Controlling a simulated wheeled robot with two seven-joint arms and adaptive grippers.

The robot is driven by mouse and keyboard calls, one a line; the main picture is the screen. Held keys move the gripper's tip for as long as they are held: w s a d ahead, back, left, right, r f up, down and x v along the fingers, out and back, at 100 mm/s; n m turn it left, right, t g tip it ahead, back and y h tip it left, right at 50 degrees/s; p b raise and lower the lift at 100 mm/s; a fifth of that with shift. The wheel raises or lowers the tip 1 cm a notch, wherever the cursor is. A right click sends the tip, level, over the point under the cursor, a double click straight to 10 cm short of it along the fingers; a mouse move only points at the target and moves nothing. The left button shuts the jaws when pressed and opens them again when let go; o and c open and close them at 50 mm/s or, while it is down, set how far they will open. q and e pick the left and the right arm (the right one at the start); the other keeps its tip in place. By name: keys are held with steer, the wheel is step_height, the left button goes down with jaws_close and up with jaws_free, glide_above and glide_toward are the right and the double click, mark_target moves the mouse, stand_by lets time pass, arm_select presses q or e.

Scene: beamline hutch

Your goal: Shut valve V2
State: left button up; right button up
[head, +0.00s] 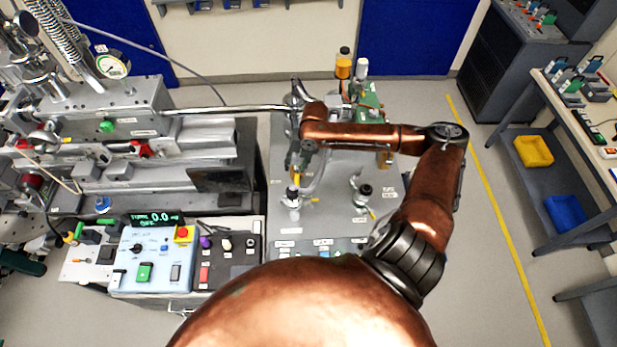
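My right arm reaches in from the bottom, and its copper forearm runs left over a grey plate (335,220). My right gripper (297,166) is at its left end, pointing down, small and partly hidden by the wrist. It is above or beside a valve with a black knob (292,192); I cannot tell whether it touches it. A second black-knobbed valve (365,190) stands to the right on the plate. The labels are too small to read, so I cannot tell which valve is V2. The fingers' opening is unclear. My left gripper is not in view.
A metal pipe (230,108) runs from the grey machine (85,100) at left toward my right wrist. An amber bottle (343,65) stands behind the forearm. A control box (150,260) sits front left. Clear floor lies right, before a bench with a yellow bin (533,151).

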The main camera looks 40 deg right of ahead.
mark_target(297, 182)
steer(key=shift+g, duration=0.4)
steer(key=shift+s+a+f+p, duration=0.1)
steer(key=shift+s+f+p, duration=0.1)
steer(key=shift+f, duration=1.2)
steer(key=shift+s+f+p, duration=0.1)
steer(key=shift+s+f, duration=0.1)
steer(key=shift+f, duration=1.2)
steer(key=shift+s+a+f+p, duration=0.1)
steer(key=shift+s+f, duration=0.1)
steer(key=shift+f, duration=1.2)
steer(key=shift+c, duration=0.7)
jaws_close()
